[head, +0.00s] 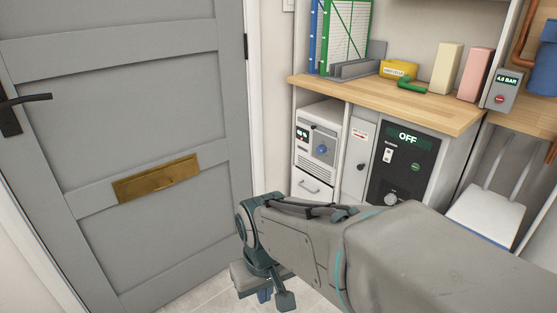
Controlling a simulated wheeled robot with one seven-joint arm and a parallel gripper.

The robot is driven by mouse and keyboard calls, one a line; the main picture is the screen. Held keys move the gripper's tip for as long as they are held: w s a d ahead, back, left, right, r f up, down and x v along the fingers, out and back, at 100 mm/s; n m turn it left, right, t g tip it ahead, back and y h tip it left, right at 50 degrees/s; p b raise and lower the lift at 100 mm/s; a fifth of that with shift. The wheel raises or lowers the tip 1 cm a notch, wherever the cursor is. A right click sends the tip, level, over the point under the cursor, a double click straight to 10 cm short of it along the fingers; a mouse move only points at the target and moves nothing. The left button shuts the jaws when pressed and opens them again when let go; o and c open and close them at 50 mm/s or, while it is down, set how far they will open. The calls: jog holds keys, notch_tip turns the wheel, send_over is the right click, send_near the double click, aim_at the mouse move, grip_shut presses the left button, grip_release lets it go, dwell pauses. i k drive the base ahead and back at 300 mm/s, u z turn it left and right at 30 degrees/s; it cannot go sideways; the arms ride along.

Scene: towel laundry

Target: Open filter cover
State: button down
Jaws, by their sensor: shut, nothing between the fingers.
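My gripper (264,295) is at the bottom centre, low over the floor and apart from the machines; its fingers are small in view and look closed and empty. A white unit (306,163) under the worktop has a grey square cover (321,147) with a blue round knob, closed flat on its front. Beside it is a narrow pale panel (356,160) with a red-marked label and a dark knob, also closed. I cannot tell which of these is the filter cover. A black control panel (404,165) reading OFF is to the right.
A grey door (120,110) with a dark handle and brass letter plate fills the left. The wooden worktop (420,98) holds folders, a yellow box and upright blocks. My arm hides the lower right.

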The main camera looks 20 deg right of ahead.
aim_at(362, 133)
jog(key=z, duration=0.15)
jog(key=i, duration=0.9)
jog(key=z, duration=0.7)
